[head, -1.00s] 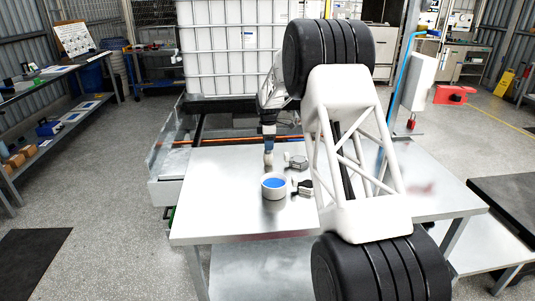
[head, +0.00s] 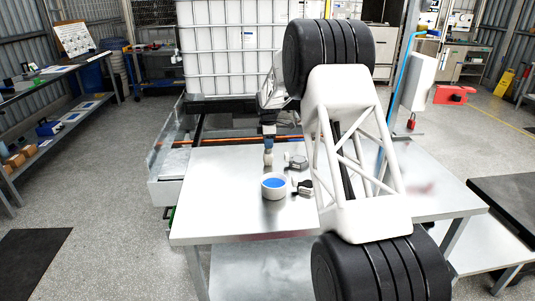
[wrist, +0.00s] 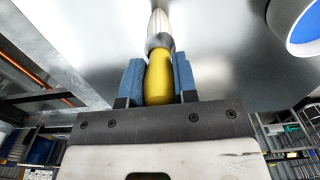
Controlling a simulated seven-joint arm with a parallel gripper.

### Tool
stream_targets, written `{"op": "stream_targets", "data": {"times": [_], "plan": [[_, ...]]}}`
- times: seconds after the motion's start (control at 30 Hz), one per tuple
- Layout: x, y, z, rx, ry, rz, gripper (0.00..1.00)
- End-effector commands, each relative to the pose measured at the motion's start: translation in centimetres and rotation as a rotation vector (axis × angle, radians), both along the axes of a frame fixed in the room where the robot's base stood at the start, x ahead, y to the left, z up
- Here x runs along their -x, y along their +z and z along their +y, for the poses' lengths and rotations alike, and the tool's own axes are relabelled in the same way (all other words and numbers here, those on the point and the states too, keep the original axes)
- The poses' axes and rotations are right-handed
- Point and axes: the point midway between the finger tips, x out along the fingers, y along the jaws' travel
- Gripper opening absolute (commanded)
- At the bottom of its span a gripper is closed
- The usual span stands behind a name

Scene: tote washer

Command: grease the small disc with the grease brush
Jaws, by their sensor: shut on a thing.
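My gripper (head: 268,145) is above the back left part of the metal table, with its blue fingers pointing down. In the wrist view the fingers (wrist: 158,82) are shut on the yellow handle of the grease brush (wrist: 159,75), whose pale metal collar points away from the gripper. In the head view the brush's lower end (head: 268,159) hangs just behind the bowl; whether it touches the table is unclear. A white bowl (head: 274,194) with a blue filling (head: 274,183) stands in front of it. Grey-and-dark pieces (head: 298,162) (head: 304,187) lie right of the brush; I cannot tell which is the small disc.
The metal table (head: 225,215) is bare at the front and left. My own white arm link hides its middle right. A large white caged tank (head: 230,50) stands behind the table. A wall bench (head: 60,115) runs along the left.

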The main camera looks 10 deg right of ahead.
Motion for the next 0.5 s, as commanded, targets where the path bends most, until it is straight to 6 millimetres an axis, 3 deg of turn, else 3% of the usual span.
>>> {"op": "stream_targets", "data": {"times": [0.5], "plan": [[0.0, 1.3, 0.0, 0.000, 0.000, 0.000, 0.00]]}}
